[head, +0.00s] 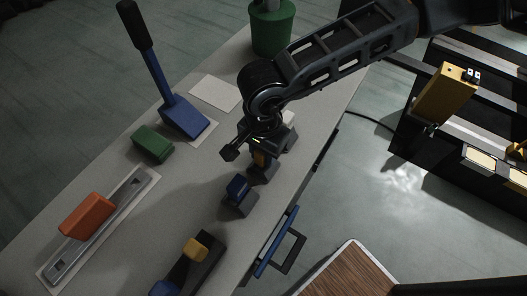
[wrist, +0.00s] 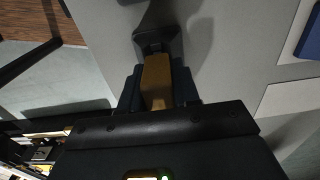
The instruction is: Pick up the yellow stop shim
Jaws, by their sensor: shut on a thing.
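The yellow stop shim (head: 260,159) is a small ochre-yellow block, mostly hidden by my gripper in the head view. It shows clearly in the wrist view (wrist: 157,78), between the fingers. My gripper (head: 258,152) points down over the grey table and is shut on the shim. In the wrist view, a dark holder (wrist: 152,42) lies right at the shim's far end. I cannot tell whether the shim still sits in it or is clear of it.
A similar dark holder with a blue block (head: 238,188) stands close by. A yellow block (head: 195,248) sits in a dark rack near the front. A green block (head: 152,143), an orange block (head: 88,215) on a rail and a blue-based lever (head: 184,116) stand left. The table's right edge is near.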

